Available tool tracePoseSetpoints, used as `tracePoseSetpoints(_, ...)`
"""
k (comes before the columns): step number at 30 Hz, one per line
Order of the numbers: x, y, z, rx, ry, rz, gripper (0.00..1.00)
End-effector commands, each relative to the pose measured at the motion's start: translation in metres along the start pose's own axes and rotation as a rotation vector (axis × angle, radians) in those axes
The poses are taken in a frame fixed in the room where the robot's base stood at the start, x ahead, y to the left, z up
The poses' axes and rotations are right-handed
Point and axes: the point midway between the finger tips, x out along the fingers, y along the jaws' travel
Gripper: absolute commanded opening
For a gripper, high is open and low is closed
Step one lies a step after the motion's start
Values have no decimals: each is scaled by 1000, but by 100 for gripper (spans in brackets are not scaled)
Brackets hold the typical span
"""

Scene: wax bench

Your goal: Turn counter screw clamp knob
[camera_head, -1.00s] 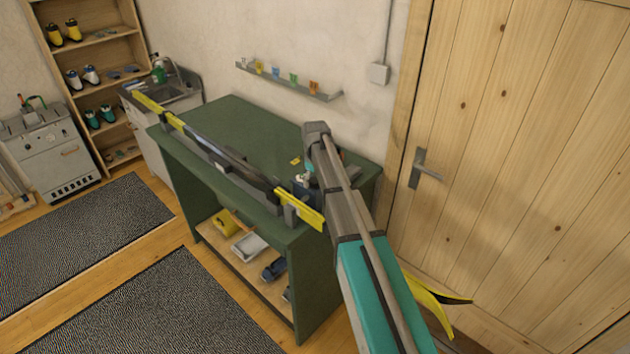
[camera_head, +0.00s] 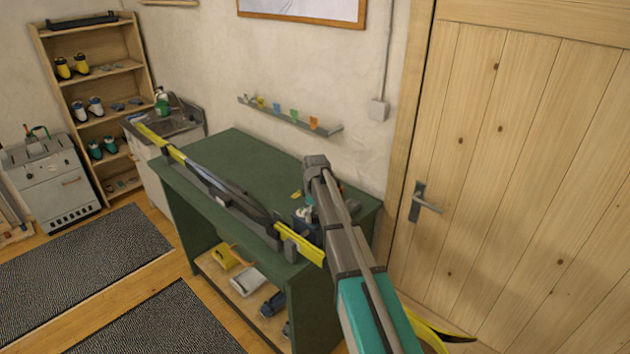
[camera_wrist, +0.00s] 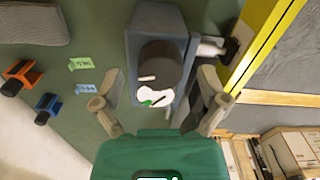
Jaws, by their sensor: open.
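In the wrist view, a blue-grey clamp body (camera_wrist: 150,22) stands on the green bench, with a dark round knob (camera_wrist: 160,65) facing me. A white dial (camera_wrist: 155,96) with a green mark and a dark pointer shows just below the knob. My gripper (camera_wrist: 160,73) is open, with one finger left and one right of the knob, apart from it. A grey rod joins the clamp to a dark part beside the yellow ski (camera_wrist: 262,50). In the head view my arm hides most of the clamp; a dark blue part of it (camera_head: 300,214) shows at the arm's left.
The green bench (camera_head: 245,155) carries the long ski (camera_head: 225,190) along its front edge. A small wall shelf (camera_head: 290,115) holds coloured items. A wooden door (camera_head: 520,150) is at the right. Orange (camera_wrist: 20,76) and blue (camera_wrist: 48,106) items show left of my gripper in the wrist view.

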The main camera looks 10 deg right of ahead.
Motion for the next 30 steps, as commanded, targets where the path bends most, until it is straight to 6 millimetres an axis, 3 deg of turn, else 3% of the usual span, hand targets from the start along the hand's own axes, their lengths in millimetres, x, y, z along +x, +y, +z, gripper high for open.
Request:
tracePoseSetpoints(1,-10,0,0,1,0,0,93)
tracePoseSetpoints(30,-91,0,0,3,0,0,93)
